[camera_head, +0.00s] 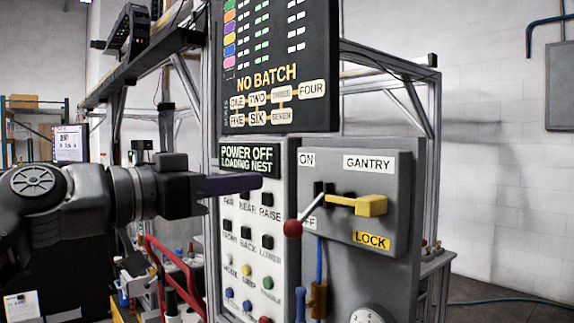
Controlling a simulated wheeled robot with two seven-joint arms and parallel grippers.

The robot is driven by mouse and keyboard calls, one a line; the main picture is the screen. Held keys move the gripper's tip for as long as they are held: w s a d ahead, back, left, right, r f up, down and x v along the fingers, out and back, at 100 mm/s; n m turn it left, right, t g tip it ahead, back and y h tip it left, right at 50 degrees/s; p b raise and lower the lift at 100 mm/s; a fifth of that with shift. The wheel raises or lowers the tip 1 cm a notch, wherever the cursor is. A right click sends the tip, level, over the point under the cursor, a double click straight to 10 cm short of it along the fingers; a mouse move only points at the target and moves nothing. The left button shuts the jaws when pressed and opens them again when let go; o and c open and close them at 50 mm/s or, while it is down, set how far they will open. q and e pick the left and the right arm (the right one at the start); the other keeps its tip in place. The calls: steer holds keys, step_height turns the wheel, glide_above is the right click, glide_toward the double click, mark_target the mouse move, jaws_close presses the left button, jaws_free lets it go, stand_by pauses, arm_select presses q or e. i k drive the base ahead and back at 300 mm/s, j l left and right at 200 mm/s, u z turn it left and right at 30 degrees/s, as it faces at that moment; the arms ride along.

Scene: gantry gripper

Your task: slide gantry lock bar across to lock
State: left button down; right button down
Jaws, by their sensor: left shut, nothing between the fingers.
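The yellow gantry lock bar (357,204) sits on a grey box (395,230) under a GANTRY label (369,163) and above a yellow LOCK label (371,241). Its thick end is toward the right. Beside its left end is a lever with a red ball knob (293,228), slanting down to the left, between the ON and OFF labels. My left gripper (255,183) is shut and empty, pointing right in front of the white button panel. It is left of the red knob and the bar, apart from both in the picture. My right gripper is not in view.
The white panel (282,283) carries several black, green, yellow and blue buttons. A dark NO BATCH board (272,65) hangs above it. Metal frame posts stand behind.

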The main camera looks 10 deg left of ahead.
mark_target(368, 206)
steer(key=k+j, duration=0.75)
steer(key=j, duration=0.2)
